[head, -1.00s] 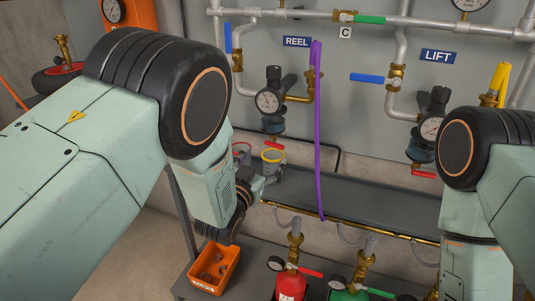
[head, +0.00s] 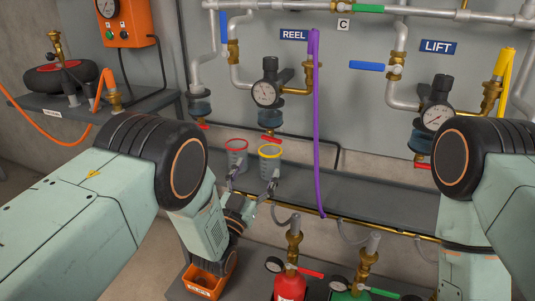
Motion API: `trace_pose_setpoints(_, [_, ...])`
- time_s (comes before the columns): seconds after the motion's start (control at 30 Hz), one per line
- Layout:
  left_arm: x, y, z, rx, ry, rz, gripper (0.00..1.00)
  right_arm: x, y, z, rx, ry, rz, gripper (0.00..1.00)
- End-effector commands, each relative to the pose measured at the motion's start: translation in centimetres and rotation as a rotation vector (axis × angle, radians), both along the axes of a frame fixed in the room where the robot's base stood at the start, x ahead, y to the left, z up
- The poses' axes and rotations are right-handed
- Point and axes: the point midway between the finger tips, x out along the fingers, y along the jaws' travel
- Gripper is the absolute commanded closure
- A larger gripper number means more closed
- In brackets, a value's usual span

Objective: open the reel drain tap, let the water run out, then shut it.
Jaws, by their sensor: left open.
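The REEL regulator (head: 266,93) hangs under the blue REEL label (head: 294,35), with a bluish bowl (head: 270,118) below its gauge. The reel drain tap (head: 270,138) shows as a small red handle under that bowl, above a yellow-rimmed cup (head: 270,156). Water is too small to tell. My left gripper (head: 252,187) is open, its fingers apart just below the yellow-rimmed cup and a red-rimmed cup (head: 237,153). It is below the drain tap and apart from it; contact with the cups cannot be told. My right gripper is out of view below the right arm.
A purple strap (head: 316,130) hangs right of the REEL regulator. A grey shelf (head: 365,200) runs along the wall. An orange bin (head: 208,283), a red cylinder (head: 290,286) and a green one (head: 350,294) stand below. The LIFT regulator (head: 436,115) is at right.

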Motion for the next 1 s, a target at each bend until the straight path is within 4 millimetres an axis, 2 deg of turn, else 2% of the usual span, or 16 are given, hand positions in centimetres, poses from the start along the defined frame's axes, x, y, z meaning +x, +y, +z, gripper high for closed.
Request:
trace_pose_setpoints(0.17, [0.5,-0.4,1.2,0.002,-0.04,-0.002,0.23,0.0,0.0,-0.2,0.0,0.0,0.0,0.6])
trace_pose_setpoints(0.6, [5.8,-2.4,3.3,0.003,-0.035,-0.002,0.23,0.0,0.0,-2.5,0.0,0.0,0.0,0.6])
trace_pose_setpoints(1.0, [6.5,-2.7,3.8,0.002,-0.032,-0.002,0.23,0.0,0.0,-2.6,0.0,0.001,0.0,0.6])
